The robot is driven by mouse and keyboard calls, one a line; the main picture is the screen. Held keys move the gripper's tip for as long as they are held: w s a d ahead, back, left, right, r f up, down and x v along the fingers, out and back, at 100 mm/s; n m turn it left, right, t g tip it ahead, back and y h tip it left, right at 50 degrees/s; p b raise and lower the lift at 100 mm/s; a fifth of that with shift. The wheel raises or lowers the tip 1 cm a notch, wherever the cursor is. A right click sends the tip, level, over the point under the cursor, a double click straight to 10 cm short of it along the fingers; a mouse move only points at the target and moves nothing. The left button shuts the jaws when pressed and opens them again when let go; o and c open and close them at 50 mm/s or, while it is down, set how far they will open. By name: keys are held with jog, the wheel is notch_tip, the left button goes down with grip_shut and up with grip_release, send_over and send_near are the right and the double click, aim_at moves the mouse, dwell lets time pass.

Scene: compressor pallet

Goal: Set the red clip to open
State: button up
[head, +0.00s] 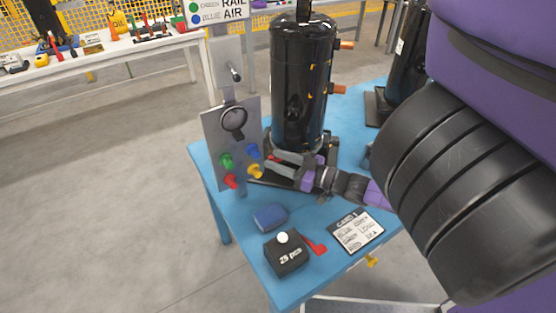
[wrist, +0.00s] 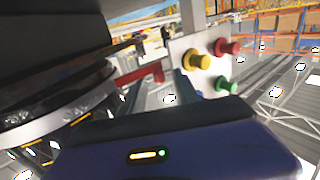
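A red piece (head: 314,247) lies on the blue table beside the black box; I cannot tell if it is the clip. In the wrist view a red bar (wrist: 142,77) with a thicker end shows beside the dark round base; I cannot tell if this is the clip, or its setting. My gripper (head: 271,161) is low over the table, between the compressor's foot and the grey valve panel (head: 210,130).
The panel carries red (head: 231,181), green (head: 226,161), blue (head: 253,151) and yellow (head: 255,171) knobs close to my gripper. A blue block (head: 270,217), a black "25 pcs" box (head: 287,261) and a printed card (head: 356,232) lie on the table front. Another black cylinder (head: 408,55) stands right.

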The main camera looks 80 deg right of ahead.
grip_shut()
jog(key=n+y+b, duration=0.1)
jog(key=y, duration=0.1)
jog(key=s+n+y+b, duration=0.1)
jog(key=n+y, duration=0.1)
jog(key=s+n+t+y+b, duration=0.1)
jog(key=y, duration=0.2)
jog(key=shift+a+n, duration=0.3)
grip_release()
